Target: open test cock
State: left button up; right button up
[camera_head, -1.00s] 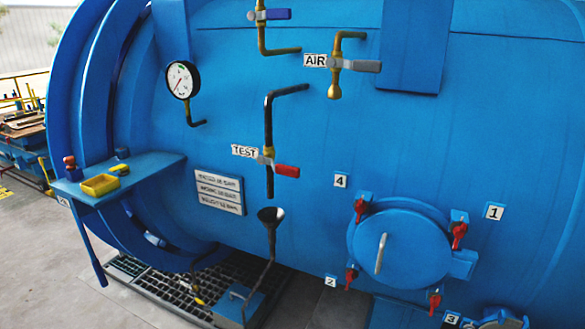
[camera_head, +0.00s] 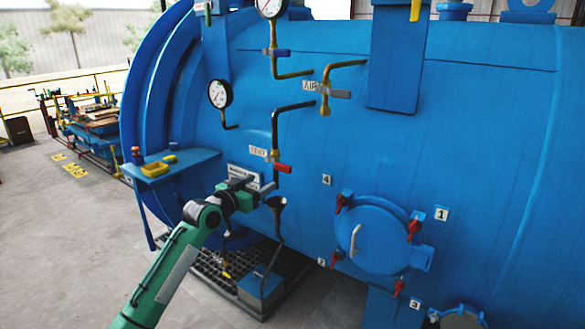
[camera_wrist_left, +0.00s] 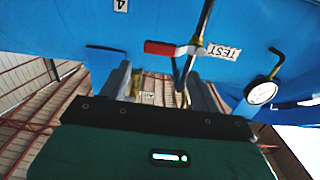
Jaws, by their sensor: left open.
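The test cock is on a dark vertical pipe on the blue vessel, with a red lever handle (camera_head: 283,167) that points right and slightly down, across the pipe. The TEST label (camera_head: 258,151) is just left of it. In the left wrist view the picture is upside down; the red handle (camera_wrist_left: 160,48) and TEST label (camera_wrist_left: 222,51) show beyond the fingers. My left gripper (camera_head: 262,185) is open and empty, just below and left of the handle, apart from it as far as I can tell. It also shows in the left wrist view (camera_wrist_left: 165,85). My right gripper is out of view.
A dark funnel (camera_head: 276,202) on a drain pipe stands just below the test pipe. The AIR valve (camera_head: 338,93) and a gauge (camera_head: 220,94) are above. A blue shelf (camera_head: 187,161) is left; a round hatch (camera_head: 378,240) is lower right.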

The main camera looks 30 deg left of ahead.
aim_at(281, 168)
pick_arm(q)
jog(key=w+p, duration=0.1)
jog(key=w, duration=0.3)
jog(key=w+p, duration=0.2)
jog(key=w, duration=0.2)
jog(key=w+p, duration=0.2)
jog(key=w, duration=0.2)
jog(key=shift+w+d+r, duration=0.25)
jog(key=shift+d+r, duration=0.1)
jog(key=shift+d, duration=0.05)
jog(key=shift+w+d+f, duration=0.1)
jog(key=shift+w, duration=0.55)
